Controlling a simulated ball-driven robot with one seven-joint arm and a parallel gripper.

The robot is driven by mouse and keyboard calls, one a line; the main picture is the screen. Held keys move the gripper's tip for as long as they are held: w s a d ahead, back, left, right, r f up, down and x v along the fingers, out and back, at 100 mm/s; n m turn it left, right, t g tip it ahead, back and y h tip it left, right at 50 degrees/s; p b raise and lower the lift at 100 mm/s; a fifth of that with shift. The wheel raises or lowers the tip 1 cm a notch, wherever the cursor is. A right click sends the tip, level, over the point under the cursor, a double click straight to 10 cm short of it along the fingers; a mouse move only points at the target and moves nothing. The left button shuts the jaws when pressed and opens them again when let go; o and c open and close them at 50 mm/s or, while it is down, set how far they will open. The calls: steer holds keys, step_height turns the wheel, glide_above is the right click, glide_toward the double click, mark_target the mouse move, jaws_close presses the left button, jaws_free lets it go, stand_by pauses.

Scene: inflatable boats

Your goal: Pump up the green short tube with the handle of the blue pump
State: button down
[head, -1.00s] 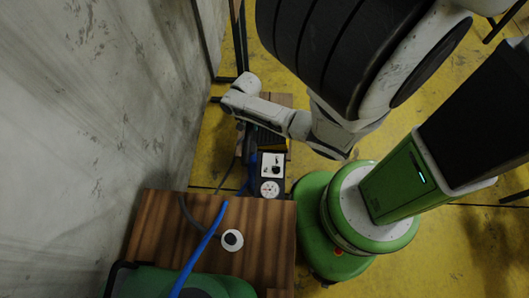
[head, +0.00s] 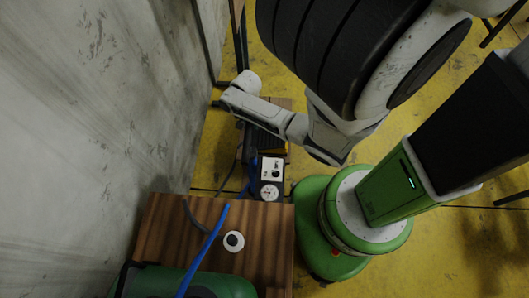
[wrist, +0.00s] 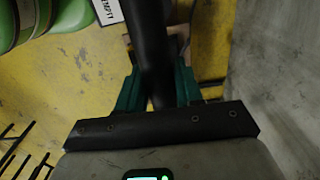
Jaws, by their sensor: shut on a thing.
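My gripper (wrist: 158,88) has its teal fingers on both sides of a thick black bar, which looks like the pump handle (wrist: 150,40), and is shut on it. In the head view my arm hides the gripper and most of the pump. Blue parts, perhaps of the pump (head: 250,172), show below my forearm, beside a dark box with a gauge (head: 269,192). A dark green rounded tube (head: 215,286) lies at the bottom edge, partly cut off. A blue hose (head: 208,240) slants above it, its lower end out of view.
A wooden table (head: 165,225) at the lower left carries a round white fitting with a dark centre (head: 234,241) and a grey hose (head: 193,215). A concrete wall (head: 90,90) closes off the left. Yellow floor (head: 450,240) is open on the right.

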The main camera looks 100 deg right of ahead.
step_height(320, 180, down, 9)
steer(key=b, duration=0.7)
steer(key=shift+d+r, duration=0.1)
steer(key=shift+r, duration=0.05)
step_height(320, 180, up, 12)
steer(key=p, duration=1)
steer(key=shift+p, duration=0.35)
step_height(320, 180, up, 11)
step_height(320, 180, down, 23)
steer(key=b, duration=1.5)
steer(key=shift+f, duration=0.2)
